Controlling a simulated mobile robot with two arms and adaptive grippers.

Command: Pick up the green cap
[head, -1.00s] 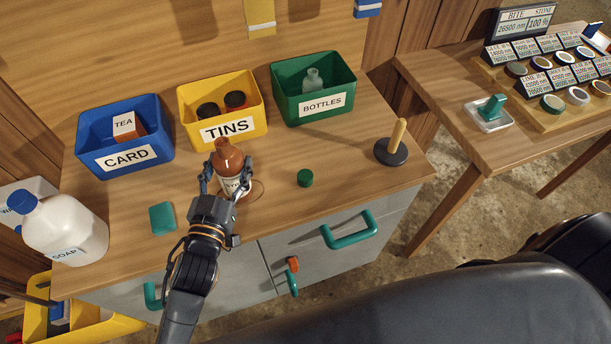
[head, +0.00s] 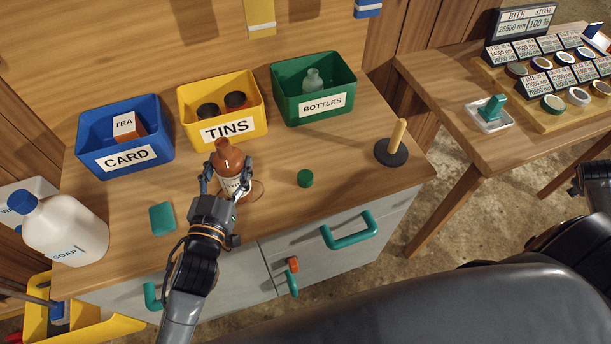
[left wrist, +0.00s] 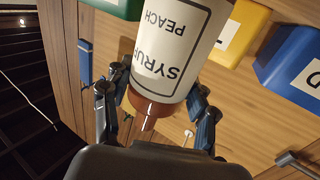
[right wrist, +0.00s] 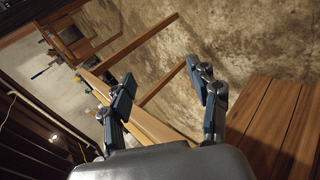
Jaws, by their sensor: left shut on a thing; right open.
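The green cap (head: 305,178) lies on the wooden counter, right of the brown syrup bottle (head: 229,158), with bare wood around it. My left gripper (head: 226,176) is shut on the bottle, which has a white label. The left wrist view shows the bottle's label (left wrist: 178,45) between the fingers, reading SYRUP PEACH. Whether the bottle touches the counter is unclear. My right gripper (right wrist: 166,90) is open and empty, away from the counter, with floor behind it in its wrist view. Part of the right arm shows at the right edge of the head view.
Blue CARD (head: 157,165), yellow TINS (head: 182,105) and green BOTTLES (head: 283,106) bins line the back. A plunger-like tool (head: 391,152) stands right of the cap. A green block (head: 163,218) and a soap jug (head: 70,235) are at the left. A second table (head: 440,85) stands at the right.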

